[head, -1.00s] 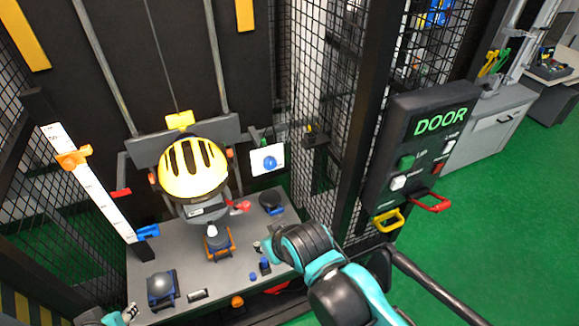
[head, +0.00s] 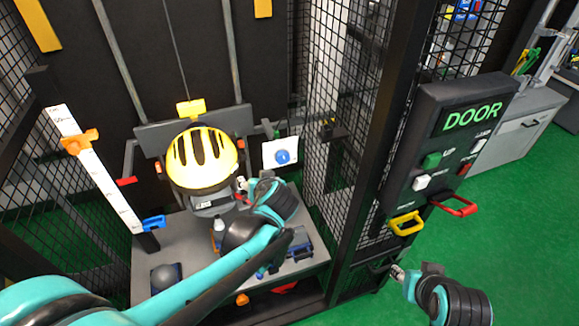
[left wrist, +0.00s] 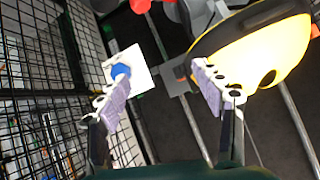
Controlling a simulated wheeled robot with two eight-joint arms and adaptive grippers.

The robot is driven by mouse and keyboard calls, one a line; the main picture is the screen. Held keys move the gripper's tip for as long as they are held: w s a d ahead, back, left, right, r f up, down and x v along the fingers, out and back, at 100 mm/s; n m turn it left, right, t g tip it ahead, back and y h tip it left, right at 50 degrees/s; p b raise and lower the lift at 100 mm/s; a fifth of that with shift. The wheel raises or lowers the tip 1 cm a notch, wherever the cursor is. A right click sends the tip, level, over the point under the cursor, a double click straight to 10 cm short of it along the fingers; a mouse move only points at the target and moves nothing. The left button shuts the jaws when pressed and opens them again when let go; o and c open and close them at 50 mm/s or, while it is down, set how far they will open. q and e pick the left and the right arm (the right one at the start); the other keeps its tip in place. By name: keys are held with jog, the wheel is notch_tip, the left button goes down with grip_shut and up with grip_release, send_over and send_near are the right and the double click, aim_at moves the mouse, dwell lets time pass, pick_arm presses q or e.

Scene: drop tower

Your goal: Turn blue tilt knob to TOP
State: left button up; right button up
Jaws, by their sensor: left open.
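The blue tilt knob (head: 283,157) sits on a white plate (head: 270,148) to the right of the yellow helmet (head: 202,158). In the left wrist view the knob (left wrist: 121,71) shows beyond the left-hand finger, on its tilted white plate (left wrist: 138,68). Its pointer direction is too small to tell. My left gripper (head: 247,187) is below and left of the knob, close to the helmet. In the left wrist view its fingers (left wrist: 160,95) are apart, with nothing between them, not touching the knob. My right gripper (head: 398,272) is low at the right, away from the knob; its jaws are too small to judge.
The helmet hangs close beside my left gripper. A mesh cage wall and dark post (head: 365,150) stand right of the knob. The DOOR panel (head: 445,150) with yellow and red handles is farther right. The grey bench (head: 150,245) carries several small items, partly hidden by my left arm.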

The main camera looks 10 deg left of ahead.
pick_arm(q)
jog(key=w+d+f+n+t+y+b, duration=0.25)
jog(key=w+f, duration=0.25)
jog(key=w, duration=0.4)
jog(key=t+y+b, duration=0.2)
jog(key=t, duration=0.2)
send_near(284, 160)
jog(key=x, duration=0.2)
jog(key=shift+n+h, duration=0.25)
jog(key=b+x, duration=0.2)
jog(key=x, duration=0.5)
jog(key=shift+w+a+r, duration=0.1)
jog(key=shift+a, duration=0.15)
jog(key=shift+c, duration=0.4)
jog(key=c, duration=1.1)
